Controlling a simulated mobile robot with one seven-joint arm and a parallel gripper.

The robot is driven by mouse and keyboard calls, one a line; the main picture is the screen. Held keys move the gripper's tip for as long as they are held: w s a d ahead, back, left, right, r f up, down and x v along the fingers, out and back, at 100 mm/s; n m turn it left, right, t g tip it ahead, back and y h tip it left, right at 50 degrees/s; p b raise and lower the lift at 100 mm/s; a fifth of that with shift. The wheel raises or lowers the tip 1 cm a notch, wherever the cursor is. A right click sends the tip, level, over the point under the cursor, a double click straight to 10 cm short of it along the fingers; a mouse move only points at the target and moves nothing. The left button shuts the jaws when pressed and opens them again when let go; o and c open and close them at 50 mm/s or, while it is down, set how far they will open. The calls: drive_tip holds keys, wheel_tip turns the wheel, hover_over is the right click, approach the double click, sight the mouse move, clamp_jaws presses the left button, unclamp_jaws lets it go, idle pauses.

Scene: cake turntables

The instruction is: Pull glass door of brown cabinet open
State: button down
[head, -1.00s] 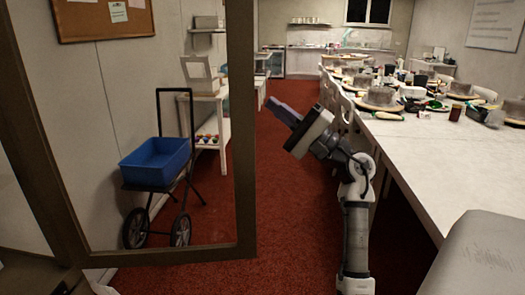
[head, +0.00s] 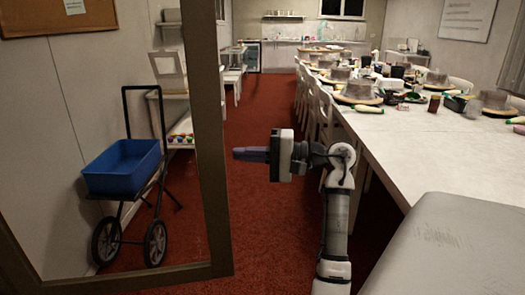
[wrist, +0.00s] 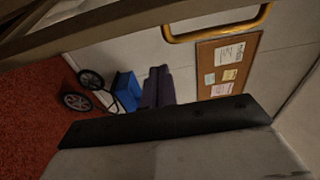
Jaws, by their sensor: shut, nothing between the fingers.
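The glass door (head: 207,150) of the brown cabinet fills the left of the head view. Its brown frame stands out into the room, and the wall and a cart show through the glass. A brown frame piece (wrist: 130,22) and a yellow bar handle (wrist: 218,32) cross the top of the wrist view. My gripper (head: 237,153) is shut and empty, level, with its tips pointing left just right of the door's upright edge. Its dark fingers (wrist: 157,88) also show in the wrist view. I cannot tell whether they touch the door. The cabinet body is mostly out of view.
A blue-tub cart (head: 122,168) and a white shelf (head: 172,105) stand beyond the glass. A long white table (head: 410,150) with cake turntables and chairs runs along the right. A grey surface (head: 440,245) is at the lower right. Red carpet (head: 265,215) lies clear between.

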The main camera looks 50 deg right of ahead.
drive_tip(key=a+p, duration=0.2)
drive_tip(key=a, duration=0.2)
drive_tip(key=shift+a, duration=0.25)
